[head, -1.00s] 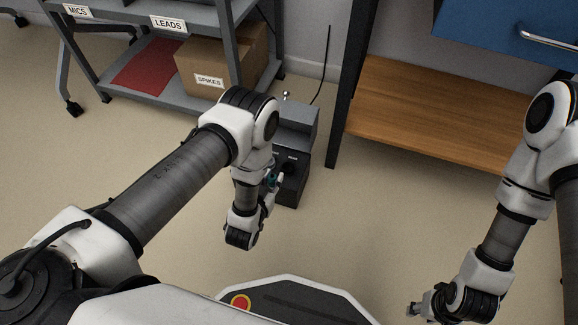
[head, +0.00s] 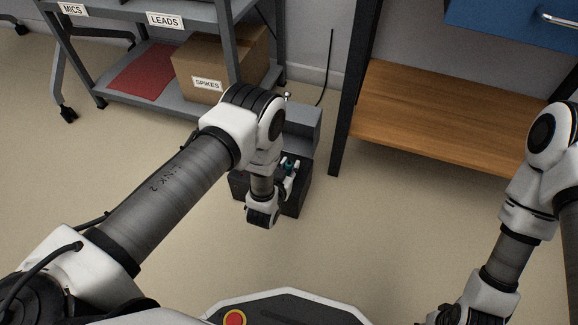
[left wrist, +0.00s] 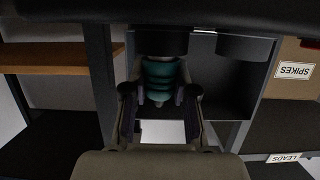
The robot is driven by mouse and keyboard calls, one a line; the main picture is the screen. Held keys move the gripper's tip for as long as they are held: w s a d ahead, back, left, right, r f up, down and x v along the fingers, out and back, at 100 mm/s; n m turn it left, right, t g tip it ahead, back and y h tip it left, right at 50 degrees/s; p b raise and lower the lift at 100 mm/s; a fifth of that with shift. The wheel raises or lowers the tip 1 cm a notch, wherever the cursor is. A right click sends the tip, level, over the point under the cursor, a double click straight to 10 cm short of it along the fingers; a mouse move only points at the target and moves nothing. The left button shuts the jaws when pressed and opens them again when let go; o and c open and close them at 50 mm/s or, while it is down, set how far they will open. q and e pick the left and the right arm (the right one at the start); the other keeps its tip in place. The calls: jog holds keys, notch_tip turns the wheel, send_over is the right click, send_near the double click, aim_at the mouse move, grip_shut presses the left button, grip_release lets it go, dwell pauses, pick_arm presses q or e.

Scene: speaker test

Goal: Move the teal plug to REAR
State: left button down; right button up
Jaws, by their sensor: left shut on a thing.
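The teal plug (head: 288,163) shows as a small teal spot in the head view, at the dark speaker box. In the left wrist view the teal plug (left wrist: 160,80) is ringed and sits between the two fingers of my left gripper (left wrist: 160,98). My left gripper (head: 290,172) is shut on it. The plug's upper end meets a black round part (left wrist: 162,42); I cannot tell whether it is seated there. My right gripper (head: 436,318) is partly cut off by the bottom edge, and its jaws are unclear. No REAR label is readable.
The dark box (head: 294,203) stands on the floor before a grey unit (head: 303,124). A second black round part (left wrist: 243,46) is beside the first. A shelf with a SPIKES carton (head: 205,66) is behind left; a wooden shelf (head: 430,115) is right.

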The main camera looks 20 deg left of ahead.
pick_arm(q)
jog(key=shift+f, duration=0.2)
jog(key=c, duration=0.9)
grip_release()
